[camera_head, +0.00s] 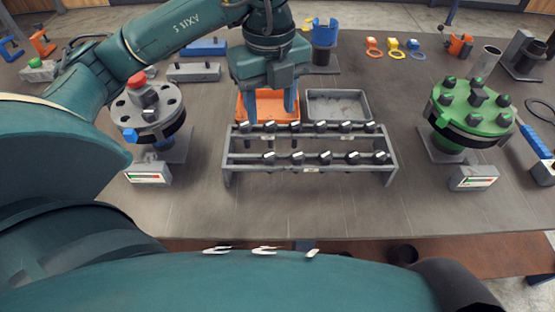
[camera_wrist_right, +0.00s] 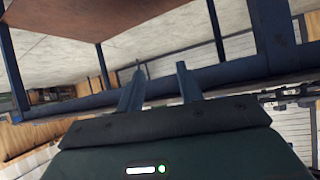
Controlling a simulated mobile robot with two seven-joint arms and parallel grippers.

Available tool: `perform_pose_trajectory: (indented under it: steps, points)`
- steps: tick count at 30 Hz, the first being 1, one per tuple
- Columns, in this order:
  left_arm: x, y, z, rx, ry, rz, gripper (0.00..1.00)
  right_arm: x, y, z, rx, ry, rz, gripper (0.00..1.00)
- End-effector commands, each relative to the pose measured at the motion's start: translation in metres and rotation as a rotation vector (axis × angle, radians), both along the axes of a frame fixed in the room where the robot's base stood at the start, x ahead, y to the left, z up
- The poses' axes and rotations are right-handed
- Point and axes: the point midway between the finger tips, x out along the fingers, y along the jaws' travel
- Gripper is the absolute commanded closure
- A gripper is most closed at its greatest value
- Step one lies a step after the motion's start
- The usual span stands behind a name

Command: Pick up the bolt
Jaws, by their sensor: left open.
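Several dark bolts with pale-marked heads stand in two rows in a grey metal rack (camera_head: 310,165) at the middle of the table. One back-row bolt (camera_head: 270,127) is near my left gripper (camera_head: 270,112). That gripper points down with two blue fingers apart, at the back of the rack's left half. No bolt shows clearly between the fingers, and their exact distance from the bolts is hard to judge. My right gripper (camera_wrist_right: 160,75) shows in the right wrist view with its fingers apart and nothing between them, away from the rack.
Behind the rack are an orange tray (camera_head: 262,104) and a grey tray (camera_head: 364,106). A grey flange (camera_head: 162,112) with a red-topped bolt stands left, and a green flange (camera_head: 475,118) right. The table front (camera_head: 300,218) is bare. The right wrist view shows a blue frame (camera_wrist_right: 60,105).

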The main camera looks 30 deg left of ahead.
Motion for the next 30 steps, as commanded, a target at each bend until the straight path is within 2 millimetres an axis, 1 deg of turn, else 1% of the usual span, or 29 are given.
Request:
perform_pose_trajectory:
  steps: [1,3,9,12,17,21,25,27,30]
  points:
    - [-0.001,0.000,-0.010,-0.001,0.004,0.000,0.49,0.000,0.001,-0.002,0.002,-0.002,0.002,0.64]
    - [-0.001,0.000,-0.023,0.000,0.007,0.000,0.49,0.000,0.002,-0.003,0.004,-0.004,0.003,0.64]
    - [-0.001,0.001,-0.057,0.001,0.005,0.001,0.49,0.002,0.003,0.004,0.010,-0.015,0.005,0.64]
    - [0.000,0.001,-0.068,0.001,0.003,0.000,0.49,0.002,0.003,0.005,0.009,-0.015,0.005,0.64]
    - [0.000,0.002,-0.077,0.001,0.003,0.000,0.49,0.002,0.003,0.005,0.008,-0.014,0.004,0.64]
    - [0.001,0.005,-0.096,0.001,0.005,0.001,0.49,0.001,0.002,0.006,0.003,-0.004,0.002,0.64]
    - [0.001,0.006,-0.116,0.000,0.004,0.000,0.49,-0.001,-0.001,0.001,-0.004,0.008,-0.001,0.64]
    - [0.002,0.006,-0.122,0.001,0.002,-0.001,0.49,-0.001,-0.001,0.001,-0.004,0.010,-0.001,0.64]
    - [0.002,0.006,-0.125,0.001,0.001,-0.002,0.49,-0.001,-0.002,0.001,-0.005,0.009,-0.002,0.64]
